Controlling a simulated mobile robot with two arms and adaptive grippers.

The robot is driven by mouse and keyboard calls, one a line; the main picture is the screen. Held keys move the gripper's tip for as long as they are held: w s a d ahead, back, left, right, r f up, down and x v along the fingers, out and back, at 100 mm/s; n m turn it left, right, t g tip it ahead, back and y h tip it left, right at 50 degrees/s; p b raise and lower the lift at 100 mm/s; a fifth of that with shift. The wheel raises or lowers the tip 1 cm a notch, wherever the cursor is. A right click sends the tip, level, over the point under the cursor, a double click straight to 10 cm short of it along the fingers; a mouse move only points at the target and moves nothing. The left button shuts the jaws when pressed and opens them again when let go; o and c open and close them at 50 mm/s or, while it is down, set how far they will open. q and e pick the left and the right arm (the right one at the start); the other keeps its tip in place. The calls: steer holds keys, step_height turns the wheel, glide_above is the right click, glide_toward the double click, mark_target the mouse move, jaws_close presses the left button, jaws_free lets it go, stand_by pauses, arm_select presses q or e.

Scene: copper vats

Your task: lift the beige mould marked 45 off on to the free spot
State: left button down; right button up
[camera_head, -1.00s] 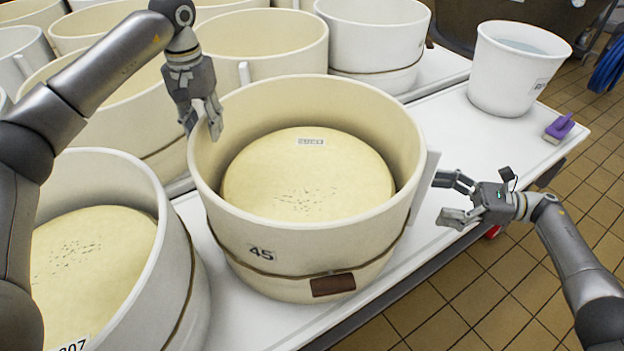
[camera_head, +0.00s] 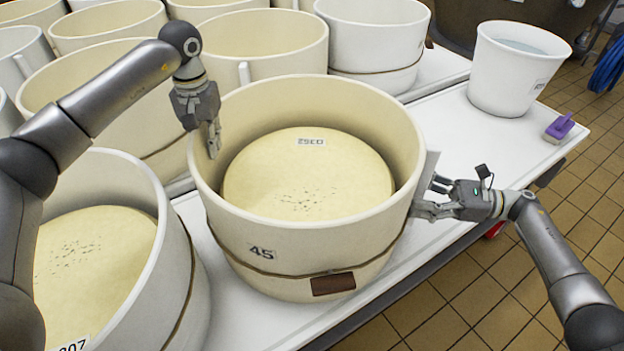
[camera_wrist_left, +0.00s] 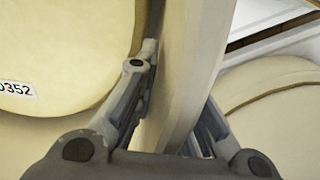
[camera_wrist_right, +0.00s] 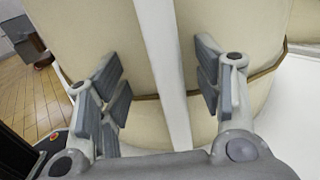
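The beige mould marked 45 (camera_head: 300,262) stands upright on the white table, with a pale yellow round labelled 0352 (camera_head: 300,185) inside it. My left gripper (camera_head: 213,140) is at the mould's left rim. In the left wrist view its fingers (camera_wrist_left: 175,95) are drawn in on both sides of the mould's wall (camera_wrist_left: 185,60), and part of one finger is hidden behind it. My right gripper (camera_head: 432,198) is at the mould's right side. In the right wrist view its open fingers (camera_wrist_right: 160,90) stand on both sides of the pale upright handle (camera_wrist_right: 162,60), with gaps.
Another mould (camera_head: 150,210) with a yellow round stands close on the left. More moulds (camera_head: 375,45) crowd the back. A white bucket (camera_head: 510,85) and a purple brush (camera_head: 559,128) are at the right end. The white table (camera_head: 450,140) between mould 45 and the bucket is bare.

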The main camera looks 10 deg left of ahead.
steer(key=shift+w+a, duration=0.1)
steer(key=shift+a, duration=0.05)
jaws_close()
